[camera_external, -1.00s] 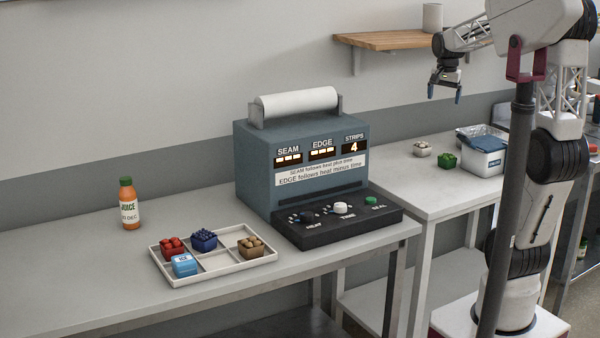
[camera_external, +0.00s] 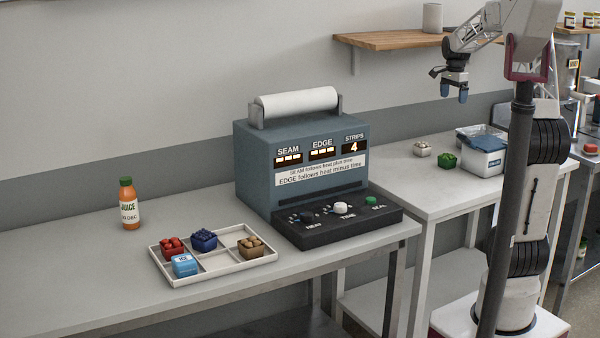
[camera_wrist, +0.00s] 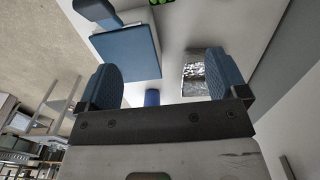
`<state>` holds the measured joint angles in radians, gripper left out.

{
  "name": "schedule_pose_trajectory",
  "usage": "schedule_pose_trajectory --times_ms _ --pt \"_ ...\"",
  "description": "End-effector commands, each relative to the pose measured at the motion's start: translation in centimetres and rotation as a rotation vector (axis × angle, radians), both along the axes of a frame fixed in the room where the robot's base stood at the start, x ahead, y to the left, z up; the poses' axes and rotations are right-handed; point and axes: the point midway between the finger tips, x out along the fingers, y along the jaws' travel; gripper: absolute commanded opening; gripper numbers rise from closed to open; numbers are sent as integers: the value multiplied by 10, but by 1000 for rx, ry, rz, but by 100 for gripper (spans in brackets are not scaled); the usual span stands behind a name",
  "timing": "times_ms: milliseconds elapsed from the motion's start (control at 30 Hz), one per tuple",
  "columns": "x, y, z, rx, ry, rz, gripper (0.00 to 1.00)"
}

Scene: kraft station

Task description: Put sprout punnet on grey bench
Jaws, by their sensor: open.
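A small punnet with green contents (camera_external: 447,160), likely the sprout punnet, stands on the right-hand pale bench (camera_external: 416,190). Its green contents show at the top edge of the wrist view (camera_wrist: 133,2). The grey bench (camera_external: 90,265) is on the left, under the sealing machine and a tray.
The grey bench holds the sealing machine (camera_external: 300,160), a juice bottle (camera_external: 129,205) and a divided tray (camera_external: 216,264) with several punnets. A wooden shelf (camera_external: 390,40) juts from the wall.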

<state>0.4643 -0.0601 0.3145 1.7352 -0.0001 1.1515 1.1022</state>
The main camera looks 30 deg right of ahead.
Motion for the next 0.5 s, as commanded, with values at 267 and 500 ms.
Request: schedule_pose_trajectory --times_ms 267,500 --pt "0 -1 -58 2 4 -5 92" --pt "0 -1 -129 2 4 -4 92"
